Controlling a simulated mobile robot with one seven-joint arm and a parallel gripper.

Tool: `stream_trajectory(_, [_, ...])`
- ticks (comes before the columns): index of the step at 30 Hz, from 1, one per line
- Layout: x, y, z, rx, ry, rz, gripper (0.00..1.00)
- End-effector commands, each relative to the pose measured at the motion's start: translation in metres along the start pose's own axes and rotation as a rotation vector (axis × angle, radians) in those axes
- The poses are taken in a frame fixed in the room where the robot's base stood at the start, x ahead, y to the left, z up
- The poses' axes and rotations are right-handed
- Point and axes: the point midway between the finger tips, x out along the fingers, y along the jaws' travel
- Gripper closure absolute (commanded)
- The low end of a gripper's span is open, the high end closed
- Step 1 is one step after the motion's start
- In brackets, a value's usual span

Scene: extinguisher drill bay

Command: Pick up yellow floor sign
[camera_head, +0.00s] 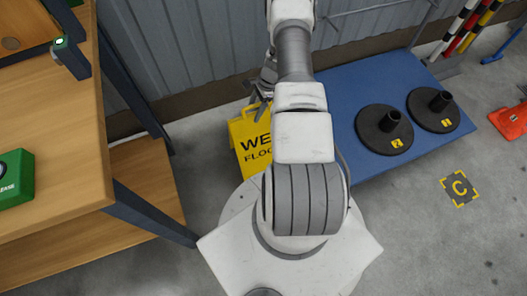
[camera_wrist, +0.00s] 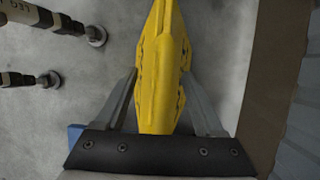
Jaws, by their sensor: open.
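The yellow floor sign (camera_head: 244,142) with black "WET FLOOR" lettering stands on the grey floor near the corrugated wall, left of the blue platform. My arm covers its right part in the head view. In the wrist view the sign (camera_wrist: 161,70) is seen from above, its narrow top edge between the two fingers. My gripper (camera_wrist: 162,90) is open, with one finger on either side of the sign. A gap shows beside the right finger; whether the left finger touches the sign I cannot tell. In the head view my gripper (camera_head: 262,92) is partly hidden by my arm.
A wooden workbench (camera_head: 50,130) with dark legs and a lower shelf stands on the left. The blue platform (camera_head: 345,80) on the right bears two black round bases (camera_head: 384,130). Striped poles (camera_head: 465,25) lean at the upper right. An orange object (camera_head: 510,120) lies at the right.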

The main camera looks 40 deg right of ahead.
Motion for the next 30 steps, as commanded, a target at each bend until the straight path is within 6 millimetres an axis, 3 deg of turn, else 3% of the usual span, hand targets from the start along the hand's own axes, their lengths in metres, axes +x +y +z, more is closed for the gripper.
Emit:
stream_trajectory(2, [0.0083, -0.0004, -0.0001, -0.001, 0.000, -0.001, 0.29])
stream_trajectory(8, [0.0081, -0.0005, 0.0004, -0.002, 0.001, -0.002, 0.29])
stream_trajectory(20, [0.0079, -0.0004, 0.0001, -0.001, 0.001, -0.002, 0.99])
stream_trajectory(30, [0.0078, -0.0005, 0.0000, -0.001, 0.001, -0.002, 1.00])
